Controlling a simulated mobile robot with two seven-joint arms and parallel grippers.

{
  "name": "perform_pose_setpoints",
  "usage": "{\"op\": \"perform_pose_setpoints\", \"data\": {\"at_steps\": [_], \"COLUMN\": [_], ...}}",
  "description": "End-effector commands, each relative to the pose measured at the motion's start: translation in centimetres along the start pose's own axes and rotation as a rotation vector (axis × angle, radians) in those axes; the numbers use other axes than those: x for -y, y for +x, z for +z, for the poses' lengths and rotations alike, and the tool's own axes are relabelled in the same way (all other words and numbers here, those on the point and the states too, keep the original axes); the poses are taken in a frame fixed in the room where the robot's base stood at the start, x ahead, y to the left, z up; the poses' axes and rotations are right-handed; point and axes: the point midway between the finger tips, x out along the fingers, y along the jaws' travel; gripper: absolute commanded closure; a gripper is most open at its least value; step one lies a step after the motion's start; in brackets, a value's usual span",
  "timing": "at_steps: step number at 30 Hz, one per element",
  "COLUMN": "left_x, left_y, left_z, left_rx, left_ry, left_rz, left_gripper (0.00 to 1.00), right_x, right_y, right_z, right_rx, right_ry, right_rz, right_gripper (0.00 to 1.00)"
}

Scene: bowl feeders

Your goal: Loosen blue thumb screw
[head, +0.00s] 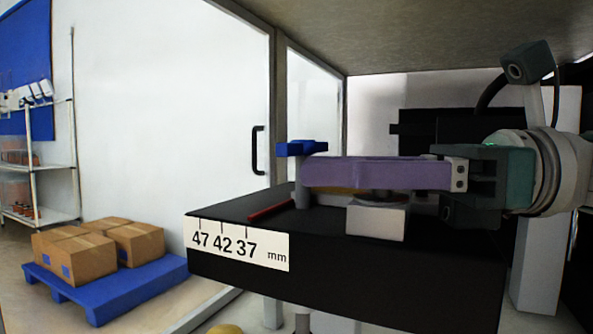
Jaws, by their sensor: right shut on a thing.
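The blue thumb screw (302,148) has a wide, flat blue head on a grey upright post (301,192). It stands at the left part of a black block's top. My right gripper (305,172) comes in from the right. Its long purple fingers lie level, one hiding the other, with the tips at the screw just under the blue head's top. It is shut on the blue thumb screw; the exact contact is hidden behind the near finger. My left gripper is not in view.
The black block (350,275) carries a white scale label (236,244) reading 47, 42, 37 mm and a red pointer (270,210). A light grey block (376,221) sits under the fingers. A camera (527,62) stands at upper right. Cartons on a blue pallet (110,295) lie beyond the glass.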

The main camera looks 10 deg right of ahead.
Motion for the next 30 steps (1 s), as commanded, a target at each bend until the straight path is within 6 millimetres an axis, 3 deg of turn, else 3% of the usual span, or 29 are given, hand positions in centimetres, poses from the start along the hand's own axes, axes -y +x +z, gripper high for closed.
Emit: {"op": "perform_pose_setpoints", "data": {"at_steps": [3,4,7,17,30], "left_x": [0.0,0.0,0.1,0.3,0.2], "left_y": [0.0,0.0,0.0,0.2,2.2], "left_z": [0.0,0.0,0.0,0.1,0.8], "left_rx": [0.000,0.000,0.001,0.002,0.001], "left_ry": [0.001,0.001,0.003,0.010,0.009], "left_rz": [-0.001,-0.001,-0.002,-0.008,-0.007], "left_gripper": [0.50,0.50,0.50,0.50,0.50], "right_x": [0.0,0.0,0.0,0.0,0.1], "right_y": [0.0,0.0,0.0,-0.6,-8.5], "right_z": [0.1,0.1,0.1,-0.1,-0.2], "right_rx": [0.002,0.003,0.002,0.001,0.000], "right_ry": [-0.001,-0.001,-0.001,-0.001,0.000], "right_rz": [0.000,0.000,0.000,-0.003,-0.004], "right_gripper": [1.00,0.59,0.48,0.48,0.48]}}
